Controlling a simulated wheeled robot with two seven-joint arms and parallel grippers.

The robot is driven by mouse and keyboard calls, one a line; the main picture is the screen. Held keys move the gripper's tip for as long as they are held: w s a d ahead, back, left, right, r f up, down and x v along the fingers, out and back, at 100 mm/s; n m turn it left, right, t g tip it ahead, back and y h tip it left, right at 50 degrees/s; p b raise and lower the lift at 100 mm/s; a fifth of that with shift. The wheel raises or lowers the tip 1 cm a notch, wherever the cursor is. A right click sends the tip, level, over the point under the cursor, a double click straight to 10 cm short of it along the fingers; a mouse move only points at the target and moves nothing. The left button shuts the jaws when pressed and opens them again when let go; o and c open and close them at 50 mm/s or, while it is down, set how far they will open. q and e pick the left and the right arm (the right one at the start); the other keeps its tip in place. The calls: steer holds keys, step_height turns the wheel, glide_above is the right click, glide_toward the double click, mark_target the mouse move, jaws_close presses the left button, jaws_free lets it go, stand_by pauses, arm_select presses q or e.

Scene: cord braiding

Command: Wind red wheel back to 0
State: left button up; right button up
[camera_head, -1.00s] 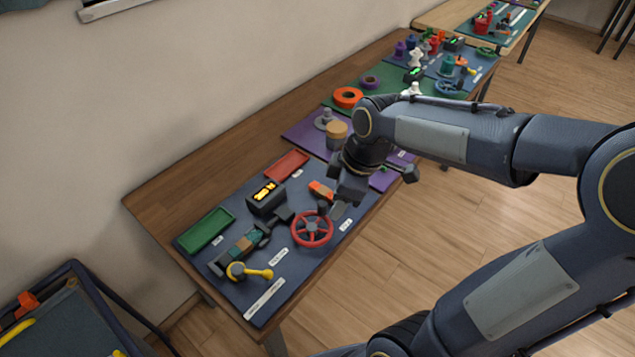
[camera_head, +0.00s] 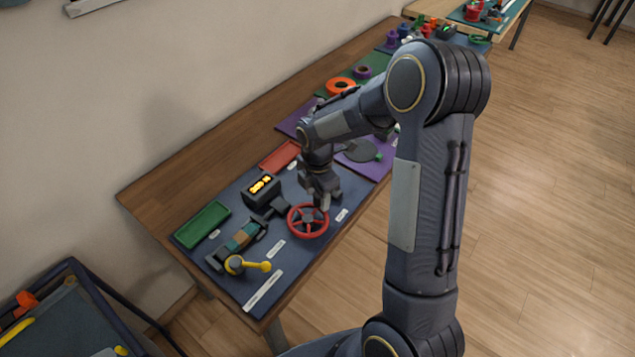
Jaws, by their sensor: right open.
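The red wheel (camera_head: 294,232) lies on the blue mat (camera_head: 308,260), near its right edge. It has a red rim and several spokes. My right gripper (camera_head: 324,203) points down over the wheel's far rim. It is open; I cannot tell whether a finger touches the rim. A black box with a lit orange display (camera_head: 261,186) stands just behind and left of the wheel; its digits are too small to read. My left gripper is not in view.
A green tray (camera_head: 202,226), a red tray (camera_head: 279,156) and a device with a yellow crank handle (camera_head: 257,265) share the blue mat. A purple mat (camera_head: 367,168) lies beyond. My right arm hides part of the table's far right.

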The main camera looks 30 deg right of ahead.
steer(key=shift+f, duration=0.6)
jaws_close()
